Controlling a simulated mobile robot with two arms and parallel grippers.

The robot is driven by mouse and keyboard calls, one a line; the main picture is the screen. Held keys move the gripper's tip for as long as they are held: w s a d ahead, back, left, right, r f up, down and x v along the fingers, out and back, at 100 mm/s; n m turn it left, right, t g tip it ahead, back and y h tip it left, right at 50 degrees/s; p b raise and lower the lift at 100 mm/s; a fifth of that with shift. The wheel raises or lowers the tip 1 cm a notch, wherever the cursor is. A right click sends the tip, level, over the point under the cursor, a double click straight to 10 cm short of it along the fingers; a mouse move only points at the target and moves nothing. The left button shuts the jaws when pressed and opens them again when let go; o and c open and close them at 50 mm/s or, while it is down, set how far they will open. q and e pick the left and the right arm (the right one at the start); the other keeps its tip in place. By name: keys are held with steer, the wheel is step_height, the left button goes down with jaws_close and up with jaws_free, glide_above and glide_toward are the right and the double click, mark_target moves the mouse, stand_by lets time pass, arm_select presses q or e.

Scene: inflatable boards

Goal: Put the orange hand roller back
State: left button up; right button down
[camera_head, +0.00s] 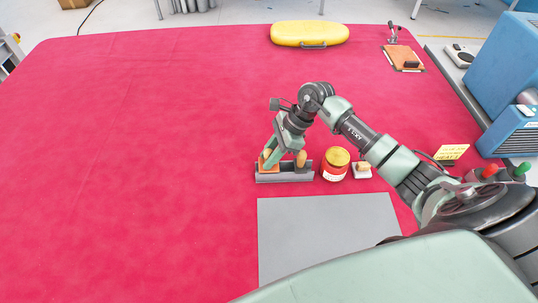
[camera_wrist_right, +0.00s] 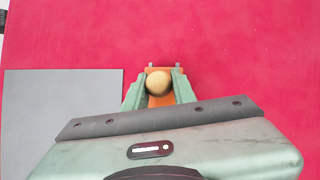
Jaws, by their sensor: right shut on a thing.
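The orange hand roller (camera_head: 268,167) has a wooden handle and is at the left end of a low grey holder (camera_head: 290,178) on the red table. I cannot tell whether it rests fully in the holder. My right gripper (camera_head: 270,156) comes down from above and is shut on the roller. In the right wrist view, the round end of the wooden handle (camera_wrist_right: 158,82) sits between the green fingers (camera_wrist_right: 157,90), with orange showing around it. A second tool with a wooden handle (camera_head: 301,159) stands at the holder's right end. My left gripper is not in view.
A yellow-lidded can (camera_head: 336,164) and a small white item (camera_head: 362,171) stand right of the holder. A grey sheet (camera_head: 320,230) lies in front. A yellow inflatable (camera_head: 310,34) and clipboard (camera_head: 403,58) are farther back. The table's left side is clear.

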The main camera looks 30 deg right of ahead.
stand_by(0.4)
steer(key=shift+b, duration=0.35)
stand_by(0.7)
steer(key=shift+f+b, duration=0.55)
steer(key=shift+b, duration=0.6)
stand_by(1.5)
stand_by(0.3)
steer(key=c, duration=1.1)
jaws_free()
steer(key=shift+s, duration=0.1)
steer(key=o, duration=0.5)
steer(key=shift+r, duration=0.15)
